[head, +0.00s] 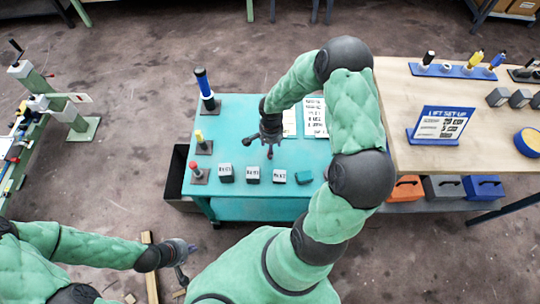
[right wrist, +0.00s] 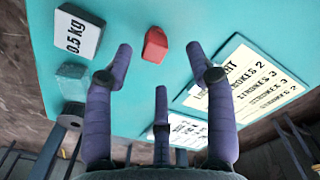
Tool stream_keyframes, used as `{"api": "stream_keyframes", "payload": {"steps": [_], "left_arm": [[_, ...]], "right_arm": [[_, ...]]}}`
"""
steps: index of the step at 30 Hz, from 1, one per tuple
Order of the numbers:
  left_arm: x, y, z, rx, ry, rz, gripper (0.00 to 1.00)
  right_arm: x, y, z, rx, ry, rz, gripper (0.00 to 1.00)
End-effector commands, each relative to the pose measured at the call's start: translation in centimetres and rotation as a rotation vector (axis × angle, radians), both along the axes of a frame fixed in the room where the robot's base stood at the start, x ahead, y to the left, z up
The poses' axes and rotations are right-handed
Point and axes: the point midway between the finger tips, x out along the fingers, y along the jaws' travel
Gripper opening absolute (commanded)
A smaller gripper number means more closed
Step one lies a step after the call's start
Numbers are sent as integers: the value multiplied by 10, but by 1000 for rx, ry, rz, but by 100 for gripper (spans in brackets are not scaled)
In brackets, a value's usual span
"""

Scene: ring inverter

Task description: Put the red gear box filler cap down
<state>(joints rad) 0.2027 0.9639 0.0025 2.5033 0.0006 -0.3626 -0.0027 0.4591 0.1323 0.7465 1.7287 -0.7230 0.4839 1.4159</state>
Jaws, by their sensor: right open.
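The red gear box filler cap (right wrist: 155,43) lies on the teal table (head: 235,115). In the right wrist view it sits between and just beyond my right fingertips, with no finger seen pressing on it. My right gripper (head: 260,147) is open, pointing down over the middle of the table. Its spread fingers (right wrist: 159,55) show in the right wrist view. In the head view a small red spot shows by its fingertips. My left gripper (head: 188,263) is at the lower left, away from the table, its fingers spread and empty.
Several grey weights (head: 252,174) and a teal block (head: 304,176) line the table's near edge. Printed sheets (head: 313,117) lie right of my right gripper. Handled tools on stands (head: 205,90) fill the left edge. A wooden bench (head: 395,75) stands right.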

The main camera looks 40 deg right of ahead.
Motion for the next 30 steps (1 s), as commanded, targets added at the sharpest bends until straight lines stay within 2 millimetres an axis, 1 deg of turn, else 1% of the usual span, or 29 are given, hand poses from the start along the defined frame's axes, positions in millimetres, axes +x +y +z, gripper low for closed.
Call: {"api": "stream_keyframes", "payload": {"steps": [5, 10, 12, 14, 16, 22, 23, 24, 26, 27, 28, 30], "left_arm": [[0, 0, -6, 0, 0, 0, 0], [0, 0, -20, 0, 0, 0, 0], [0, 0, -24, 0, 0, 0, 0], [0, 0, -26, 0, 0, 0, 0], [0, 0, -26, 0, 0, 0, 0], [0, 0, -25, 0, 0, 0, 0], [0, 0, -25, 0, 0, 0, 0], [0, 0, -25, 0, 0, 0, 0], [0, 0, -25, 0, 0, 0, 0], [0, 0, -25, 0, 0, 0, 0], [0, 0, -25, 0, 0, 0, 0], [0, 0, -25, 0, 0, 0, 0]], "right_arm": [[-1, 2, -11, 0, -1, 0, 56], [-5, 8, -36, 1, 1, 1, 56], [-4, 7, -45, 0, 0, 0, 56], [-4, 7, -51, 0, -1, 0, 56], [-4, 7, -54, 0, -1, -1, 56], [-4, 7, -52, 0, -2, -1, 56], [-4, 7, -52, 0, -2, -1, 47], [-4, 7, -52, 0, -2, 0, 36], [-4, 7, -52, 0, -2, 0, 19], [-4, 7, -52, 0, -2, 0, 8], [-4, 7, -52, 0, -2, 0, 3], [-4, 7, -52, 0, -2, 0, 3]]}}
